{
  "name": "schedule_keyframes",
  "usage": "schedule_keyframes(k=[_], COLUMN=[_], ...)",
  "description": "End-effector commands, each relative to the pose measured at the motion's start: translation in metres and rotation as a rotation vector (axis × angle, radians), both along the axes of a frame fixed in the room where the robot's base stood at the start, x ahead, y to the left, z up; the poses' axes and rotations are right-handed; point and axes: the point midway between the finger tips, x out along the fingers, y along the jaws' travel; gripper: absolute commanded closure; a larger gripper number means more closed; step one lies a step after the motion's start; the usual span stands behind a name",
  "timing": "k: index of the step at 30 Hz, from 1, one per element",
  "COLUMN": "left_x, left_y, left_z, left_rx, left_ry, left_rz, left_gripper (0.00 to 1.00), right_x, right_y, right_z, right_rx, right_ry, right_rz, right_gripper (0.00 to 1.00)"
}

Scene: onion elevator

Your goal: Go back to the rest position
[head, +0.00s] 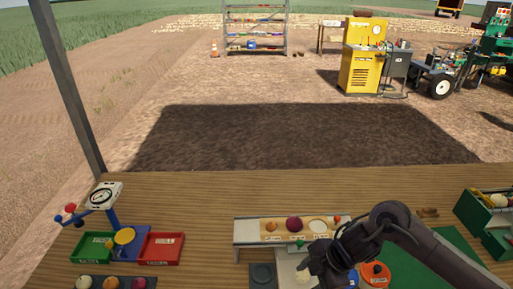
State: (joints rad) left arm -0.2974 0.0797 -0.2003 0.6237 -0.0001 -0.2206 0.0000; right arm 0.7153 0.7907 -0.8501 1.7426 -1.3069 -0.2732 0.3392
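My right arm reaches in from the lower right over the wooden table (190,193). My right gripper (308,268) is low over the front of the table, by a small whitish round thing (303,277) at the bottom edge of the view. The fingertips are small and partly hidden, so I cannot tell whether they are open or touch that thing. My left arm and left gripper are not in view.
A scale (104,195), a green tray (93,247) and a red tray (160,248) are at left. A green box (483,213) is at right. The table's back middle is clear.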

Motion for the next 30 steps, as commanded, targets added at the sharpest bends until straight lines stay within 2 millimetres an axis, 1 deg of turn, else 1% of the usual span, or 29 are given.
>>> schedule_keyframes(k=[1, 6, 11, 16, 18, 20, 22, 23, 24, 26, 27, 30], left_x=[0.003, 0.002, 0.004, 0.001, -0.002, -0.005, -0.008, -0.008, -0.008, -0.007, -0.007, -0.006], left_y=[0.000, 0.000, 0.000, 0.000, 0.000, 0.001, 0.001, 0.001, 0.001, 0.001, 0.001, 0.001], left_z=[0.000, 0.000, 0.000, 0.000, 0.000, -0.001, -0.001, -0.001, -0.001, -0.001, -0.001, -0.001], left_rx=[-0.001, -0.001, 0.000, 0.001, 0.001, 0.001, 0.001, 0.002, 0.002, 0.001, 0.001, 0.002], left_ry=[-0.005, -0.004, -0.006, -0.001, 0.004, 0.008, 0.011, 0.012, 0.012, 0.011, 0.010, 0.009], left_rz=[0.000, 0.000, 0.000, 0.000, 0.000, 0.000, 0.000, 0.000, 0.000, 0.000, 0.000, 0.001], left_gripper=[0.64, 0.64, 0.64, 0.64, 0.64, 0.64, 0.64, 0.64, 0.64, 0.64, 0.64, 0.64], right_x=[-0.001, -0.002, -0.003, -0.004, -0.005, -0.006, -0.008, -0.009, -0.012, -0.018, -0.023, -0.040], right_y=[0.008, 0.033, 0.063, 0.095, 0.105, 0.111, 0.111, 0.107, 0.098, 0.079, 0.065, 0.033], right_z=[-0.001, -0.002, 0.002, 0.013, 0.020, 0.029, 0.039, 0.043, 0.047, 0.049, 0.049, 0.044], right_rx=[0.012, 0.053, 0.109, 0.186, 0.220, 0.252, 0.285, 0.293, 0.300, 0.294, 0.283, 0.247], right_ry=[-0.013, -0.068, -0.135, -0.212, -0.240, -0.258, -0.268, -0.265, -0.254, -0.224, -0.198, -0.127], right_rz=[0.000, -0.017, -0.060, -0.162, -0.235, -0.323, -0.463, -0.536, -0.640, -0.794, -0.887, -1.077], right_gripper=[0.51, 0.51, 0.51, 0.51, 0.51, 0.51, 0.51, 0.51, 0.51, 0.51, 0.51, 0.51])
